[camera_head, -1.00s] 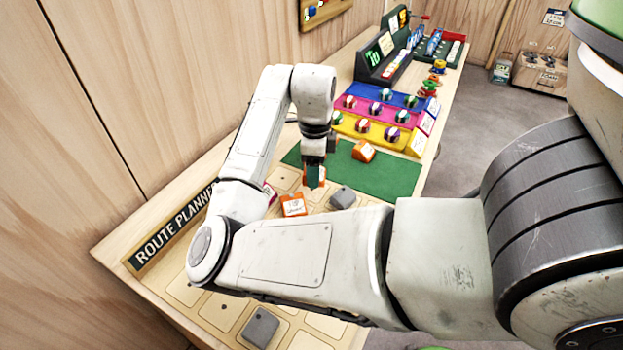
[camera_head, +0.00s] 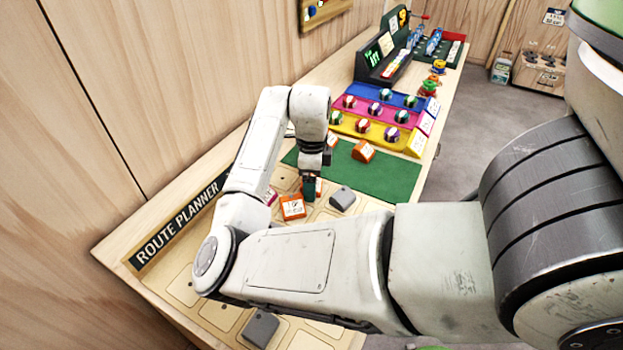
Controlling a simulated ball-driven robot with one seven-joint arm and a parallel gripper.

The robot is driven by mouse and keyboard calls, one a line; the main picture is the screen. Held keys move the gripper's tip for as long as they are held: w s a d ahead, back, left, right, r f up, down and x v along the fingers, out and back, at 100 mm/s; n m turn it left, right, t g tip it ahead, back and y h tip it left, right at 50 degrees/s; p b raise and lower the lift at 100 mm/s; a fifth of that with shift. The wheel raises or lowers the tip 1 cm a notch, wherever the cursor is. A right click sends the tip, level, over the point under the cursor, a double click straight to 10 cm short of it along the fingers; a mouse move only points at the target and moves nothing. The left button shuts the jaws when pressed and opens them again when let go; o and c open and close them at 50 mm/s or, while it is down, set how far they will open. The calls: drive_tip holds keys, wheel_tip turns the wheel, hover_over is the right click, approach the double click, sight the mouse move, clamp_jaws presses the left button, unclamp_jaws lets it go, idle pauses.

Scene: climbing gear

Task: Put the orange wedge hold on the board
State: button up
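My gripper (camera_head: 310,189) points down just above the planner board (camera_head: 222,316), close to its far edge by the green mat. A sliver of orange shows at the right side of its dark teal fingers. I cannot tell whether this is a held hold or a part of the fingers, nor how wide the fingers are. An orange hold with a white label (camera_head: 292,207) sits on the board just left of and nearer than the gripper. An orange wedge (camera_head: 363,151) lies on the green mat (camera_head: 392,178). Another orange piece (camera_head: 332,141) shows partly behind my wrist.
Grey holds sit on the board, one right of the gripper (camera_head: 342,198) and one at the near end (camera_head: 260,328). A pink piece is partly hidden behind my arm. Coloured trays with round holds (camera_head: 376,110) stand beyond the mat. The mat's right side is clear.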

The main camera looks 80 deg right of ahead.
drive_tip(key=shift+o, duration=0.2)
wheel_tip(320, 180, up, 12)
drive_tip(key=shift+r, duration=0.15)
idle(0.5)
